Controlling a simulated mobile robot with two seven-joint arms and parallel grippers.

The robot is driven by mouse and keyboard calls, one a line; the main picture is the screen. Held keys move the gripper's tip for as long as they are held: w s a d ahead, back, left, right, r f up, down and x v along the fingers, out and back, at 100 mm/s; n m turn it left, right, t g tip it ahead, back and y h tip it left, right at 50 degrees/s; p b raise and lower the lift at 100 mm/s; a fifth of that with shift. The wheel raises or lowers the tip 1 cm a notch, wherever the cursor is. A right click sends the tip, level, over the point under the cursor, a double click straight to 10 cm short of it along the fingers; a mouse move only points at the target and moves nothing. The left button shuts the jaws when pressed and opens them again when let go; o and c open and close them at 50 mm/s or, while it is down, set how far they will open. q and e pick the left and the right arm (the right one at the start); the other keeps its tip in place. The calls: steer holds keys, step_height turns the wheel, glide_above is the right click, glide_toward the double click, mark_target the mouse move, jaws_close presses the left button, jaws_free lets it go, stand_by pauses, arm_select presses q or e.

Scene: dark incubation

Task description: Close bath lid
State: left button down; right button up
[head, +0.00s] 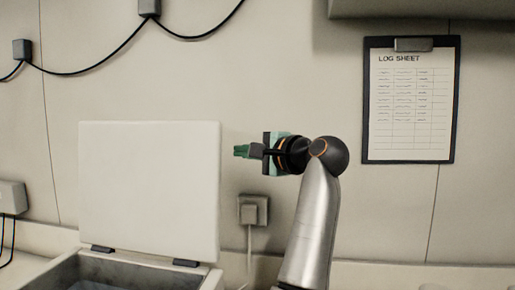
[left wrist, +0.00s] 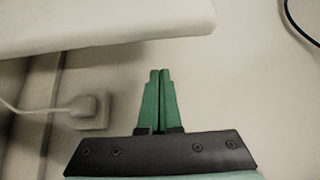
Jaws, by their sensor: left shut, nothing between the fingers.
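The bath lid (head: 150,195) is a white panel standing upright, open, on two dark hinges at the rear of the bath (head: 93,262). The bath is a pale box with a grey interior, cut off by the bottom edge of the head view. My left gripper (head: 238,151) is just right of the lid's upper right edge, its green fingers pointing left, with a small gap to the lid. In the left wrist view the fingers (left wrist: 160,75) are together and empty. The lid's edge (left wrist: 110,25) spans the upper left there. My right gripper is not in view.
A wall socket with a plug (head: 253,209) is below my left gripper; it also shows in the left wrist view (left wrist: 92,110). A log sheet clipboard (head: 411,110) hangs at the right. Black cables (head: 90,68) run along the wall at the upper left.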

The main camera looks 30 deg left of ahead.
arm_select(q)
steer(key=s, duration=0.1)
steer(key=s+a, duration=0.1)
steer(key=shift+s+a+r, duration=0.15)
steer(key=shift+s+a, duration=0.05)
steer(key=shift+s, duration=0.15)
stand_by(0.5)
